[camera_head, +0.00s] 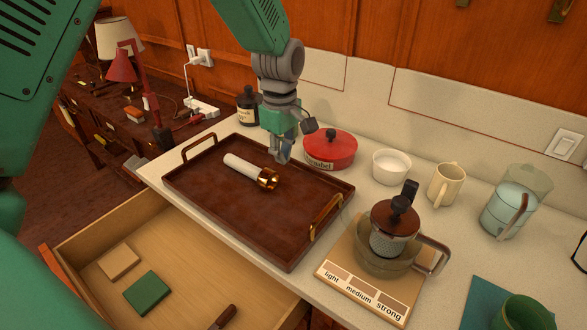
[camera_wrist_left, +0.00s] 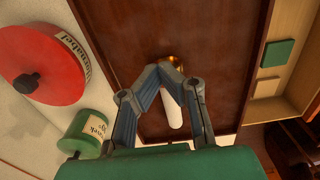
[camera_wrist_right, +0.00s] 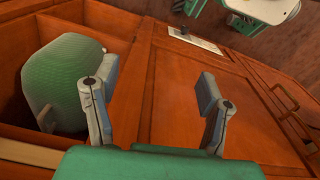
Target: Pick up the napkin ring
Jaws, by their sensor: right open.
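A shiny gold napkin ring (camera_head: 269,179) sits around one end of a rolled white napkin (camera_head: 240,167), which lies on the brown tray (camera_head: 222,205). My left gripper (camera_head: 283,157) is just above and behind the ring in the head view, apart from it. In the left wrist view, its fingertips (camera_wrist_left: 166,68) meet with nothing seen held between them. They partly cover the ring (camera_wrist_left: 175,60) and the napkin (camera_wrist_left: 172,110). My right gripper (camera_wrist_right: 157,82) is open and empty in the right wrist view, away from the tray; the head view does not show it.
A red lidded pot (camera_head: 330,150) and a dark bottle (camera_head: 247,104) stand behind the tray. A white bowl (camera_head: 391,167), a cream mug (camera_head: 446,185) and a French press (camera_head: 397,230) stand to the right. An open drawer (camera_head: 185,245) lies below the counter's front edge.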

